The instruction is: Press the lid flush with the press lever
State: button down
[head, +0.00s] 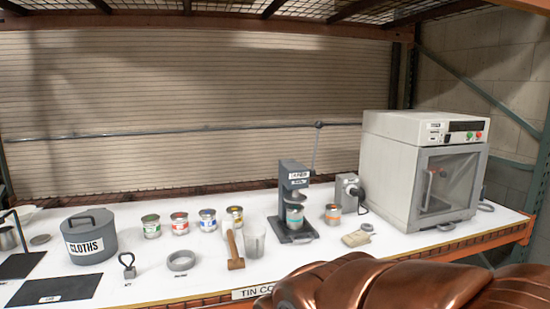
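The dark grey lid press (293,180) stands on the white shelf, right of the middle. Its press lever (315,150) is a thin rod pointing up, with a dark knob at the top. A tin with a teal band (294,217) stands upright on the press base, below the press head. The lid at the tin's top is too small to tell whether it sits flush. My copper-coloured arm (420,285) crosses the lower right, in front of the shelf edge. My gripper cannot be made out, and nothing is seen touching the lever.
Several small tins (208,219), a glass beaker (254,240) and a wooden mallet (234,250) stand left of the press. An orange-banded tin (333,214) and a grey device (347,192) are close on its right. A large cabinet (400,180) stands further right.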

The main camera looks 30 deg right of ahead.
aim_at(319, 125)
jog(key=z, duration=1.1)
